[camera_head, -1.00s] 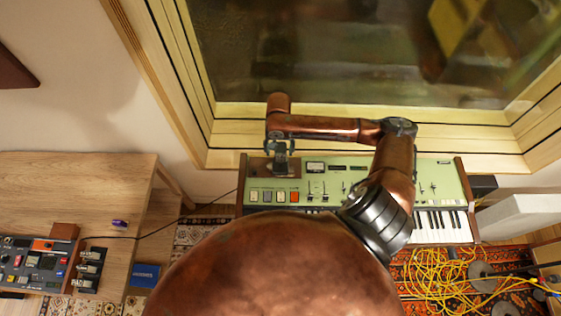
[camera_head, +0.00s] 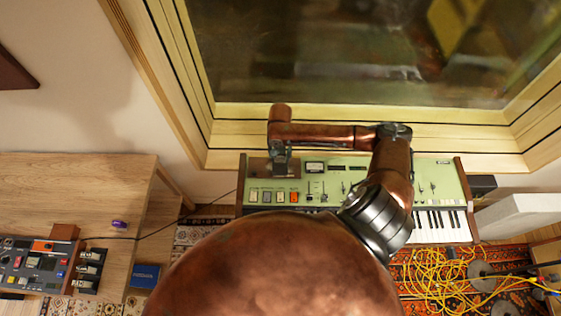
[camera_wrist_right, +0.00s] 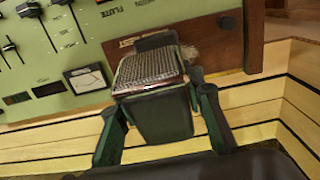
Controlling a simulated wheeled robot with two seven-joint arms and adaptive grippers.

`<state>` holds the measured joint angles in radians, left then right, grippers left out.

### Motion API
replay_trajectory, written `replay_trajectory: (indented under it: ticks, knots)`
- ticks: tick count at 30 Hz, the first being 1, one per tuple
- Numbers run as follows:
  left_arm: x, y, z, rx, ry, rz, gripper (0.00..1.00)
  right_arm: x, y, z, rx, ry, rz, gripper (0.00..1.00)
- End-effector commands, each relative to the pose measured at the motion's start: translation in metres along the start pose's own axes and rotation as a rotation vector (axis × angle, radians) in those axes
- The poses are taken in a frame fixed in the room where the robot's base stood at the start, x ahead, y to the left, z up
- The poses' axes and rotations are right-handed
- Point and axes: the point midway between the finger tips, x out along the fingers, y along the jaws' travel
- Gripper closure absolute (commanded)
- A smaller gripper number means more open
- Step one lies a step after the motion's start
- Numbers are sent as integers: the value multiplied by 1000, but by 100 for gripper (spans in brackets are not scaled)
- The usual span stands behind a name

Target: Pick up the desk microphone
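The desk microphone (camera_wrist_right: 155,98), a dark boxy body with a silvery mesh grille, stands on the brown wooden end panel of the green keyboard in the right wrist view. My right gripper (camera_wrist_right: 156,98) is around it, one finger along each side. The fingers look spread, with a small gap at the left; contact on the right side is unclear. In the head view, my right gripper (camera_head: 281,170) is over the left end of the keyboard and hides most of the microphone. My left gripper is not in view.
The green keyboard (camera_head: 330,190) stands below a wood-framed window (camera_head: 350,60). A wooden desk (camera_head: 75,185) with a mixer (camera_head: 30,265) is at the left. Yellow cables (camera_head: 440,280) lie on the rug at right. A white box (camera_head: 520,213) stands right of the keyboard.

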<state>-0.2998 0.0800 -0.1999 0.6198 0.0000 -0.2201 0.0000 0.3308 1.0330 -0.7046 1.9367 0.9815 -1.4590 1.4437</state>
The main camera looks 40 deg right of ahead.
Motion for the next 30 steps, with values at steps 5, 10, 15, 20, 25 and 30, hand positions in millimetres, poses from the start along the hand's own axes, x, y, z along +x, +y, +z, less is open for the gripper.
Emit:
replay_trajectory:
  ticks: [5,10,15,20,25,30]
  knots:
    - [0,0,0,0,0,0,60,0,0,0,0,0,0,78]
    - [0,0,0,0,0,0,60,0,0,0,0,0,0,90]
    - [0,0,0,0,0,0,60,0,0,0,0,0,1,100]
    - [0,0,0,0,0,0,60,0,0,0,0,0,1,100]
    - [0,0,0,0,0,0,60,0,1,0,1,0,1,100]
    - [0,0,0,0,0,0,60,-1,0,-1,0,3,0,100]
